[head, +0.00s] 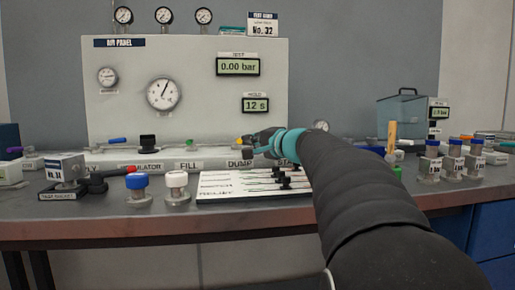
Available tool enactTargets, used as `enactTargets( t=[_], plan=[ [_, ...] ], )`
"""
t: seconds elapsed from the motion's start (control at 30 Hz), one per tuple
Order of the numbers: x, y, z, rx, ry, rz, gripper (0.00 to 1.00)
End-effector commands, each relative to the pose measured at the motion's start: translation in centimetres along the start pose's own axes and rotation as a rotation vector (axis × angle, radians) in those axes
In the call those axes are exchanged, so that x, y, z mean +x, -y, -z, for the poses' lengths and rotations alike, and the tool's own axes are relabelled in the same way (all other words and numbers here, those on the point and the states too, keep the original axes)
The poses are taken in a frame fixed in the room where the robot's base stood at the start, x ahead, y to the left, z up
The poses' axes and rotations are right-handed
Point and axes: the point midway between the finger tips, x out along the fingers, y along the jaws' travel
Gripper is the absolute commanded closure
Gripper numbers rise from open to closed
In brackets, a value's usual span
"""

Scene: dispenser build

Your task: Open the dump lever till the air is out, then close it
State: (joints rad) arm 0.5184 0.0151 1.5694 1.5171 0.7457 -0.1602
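The air panel (210,110) stands upright at the back of the bench. Its TEST display (238,67) reads 0.00 bar and its HOLD display (255,105) reads 12 s. The row at its foot is labelled SUPPLY, REGULATOR, FILL and DUMP. The yellow tip of the dump lever (242,140) shows just left of my gripper (254,141), above the DUMP label. My gripper hides the rest of the lever, so its angle is unclear. The fingers are at or very near the lever; contact and finger opening cannot be told.
A blue supply lever (117,140), black regulator knob (147,141) and green fill lever (189,142) are left of the dump lever. A white board (225,188) with black fittings lies in front. Blue-capped and white-capped parts (177,188) stand left; several more stand right.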

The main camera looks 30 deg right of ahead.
Motion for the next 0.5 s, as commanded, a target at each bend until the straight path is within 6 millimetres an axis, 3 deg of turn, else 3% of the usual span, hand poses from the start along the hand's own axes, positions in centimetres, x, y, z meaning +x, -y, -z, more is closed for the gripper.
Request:
enactTargets(
  t=[0.5],
  plan=[
    [0.23,0.18,-0.90,0.000,0.010,0.001,1.00]
  ],
)
